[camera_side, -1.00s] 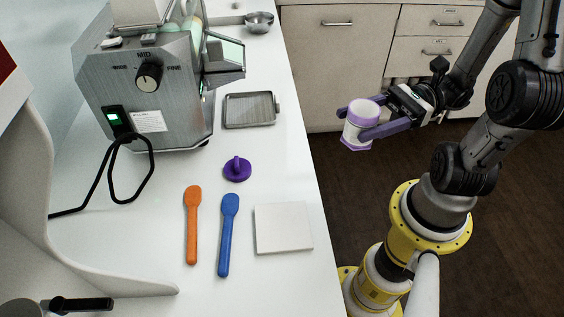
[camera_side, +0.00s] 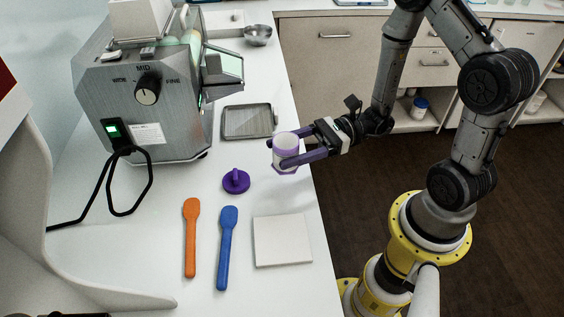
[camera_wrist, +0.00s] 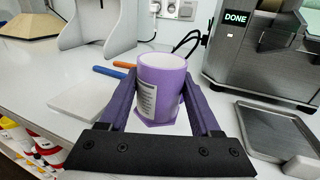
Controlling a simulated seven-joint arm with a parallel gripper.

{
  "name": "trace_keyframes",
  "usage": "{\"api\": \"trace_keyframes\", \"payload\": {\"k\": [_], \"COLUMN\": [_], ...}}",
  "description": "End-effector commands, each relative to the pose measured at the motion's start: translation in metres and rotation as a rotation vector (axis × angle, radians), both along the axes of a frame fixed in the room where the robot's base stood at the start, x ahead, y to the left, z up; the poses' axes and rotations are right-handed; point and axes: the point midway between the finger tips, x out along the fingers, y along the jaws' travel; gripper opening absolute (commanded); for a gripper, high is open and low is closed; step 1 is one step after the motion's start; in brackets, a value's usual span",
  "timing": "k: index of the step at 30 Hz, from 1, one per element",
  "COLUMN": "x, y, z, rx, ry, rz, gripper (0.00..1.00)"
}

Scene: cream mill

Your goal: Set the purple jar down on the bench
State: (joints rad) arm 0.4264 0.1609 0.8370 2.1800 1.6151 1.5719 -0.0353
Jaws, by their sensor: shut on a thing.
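The purple jar (camera_side: 285,152) is upright between the purple fingers of my gripper (camera_side: 288,154), over the right edge zone of the white bench (camera_side: 222,285). In the wrist view the jar (camera_wrist: 162,88) has a pale label, a wider purple base and a white top. My gripper (camera_wrist: 163,100) is shut around its sides there. Whether the jar's base touches the bench or hangs just above it, I cannot tell. A purple lid with a knob (camera_side: 236,181) lies on the bench to the left of the jar.
A grey mill (camera_side: 160,95) stands behind left, its screen reading DONE in the wrist view (camera_wrist: 235,17). A metal tray (camera_side: 249,121) lies close behind the jar. An orange spatula (camera_side: 191,240), a blue spatula (camera_side: 227,250) and a white tile (camera_side: 282,241) lie in front.

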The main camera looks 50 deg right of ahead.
Motion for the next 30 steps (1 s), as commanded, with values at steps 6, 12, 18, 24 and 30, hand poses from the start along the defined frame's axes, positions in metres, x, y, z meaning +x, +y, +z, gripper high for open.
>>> {"api": "trace_keyframes", "payload": {"k": [6,12,18,24,30], "x": [0.011,0.011,0.010,0.010,0.010], "y": [0.004,0.004,0.003,0.004,0.003], "z": [-0.014,-0.040,-0.043,-0.045,-0.046], "rx": [0.001,0.002,0.000,0.000,0.000], "ry": [0.000,0.002,-0.002,-0.001,-0.001], "rz": [0.002,-0.001,-0.001,0.000,0.000], "gripper": [0.10,0.10,0.10,0.10,0.88]}}
